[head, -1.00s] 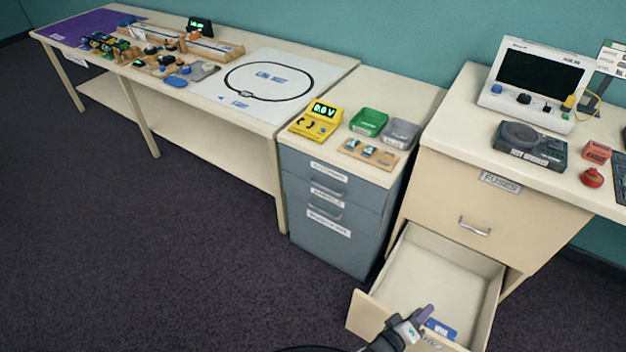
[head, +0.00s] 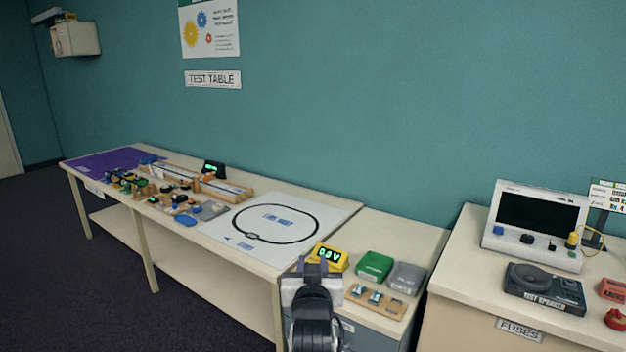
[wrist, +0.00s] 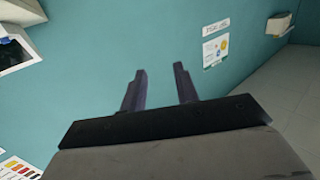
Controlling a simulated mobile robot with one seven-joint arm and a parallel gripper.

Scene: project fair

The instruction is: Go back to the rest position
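My gripper (head: 313,267) is raised in front of the small drawer cabinet in the head view, its tip overlapping the yellow meter (head: 328,257) from this angle. In the wrist view my gripper (wrist: 160,88) has its two dark fingers apart with nothing between them, only teal wall behind. It touches nothing that I can see.
The long table (head: 190,262) on the left holds a loop-track sheet and several small parts. A green bin (head: 374,266) and a grey bin (head: 407,278) sit on the cabinet. A speaker tester (head: 545,288) and a screen unit (head: 538,225) stand on the right desk.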

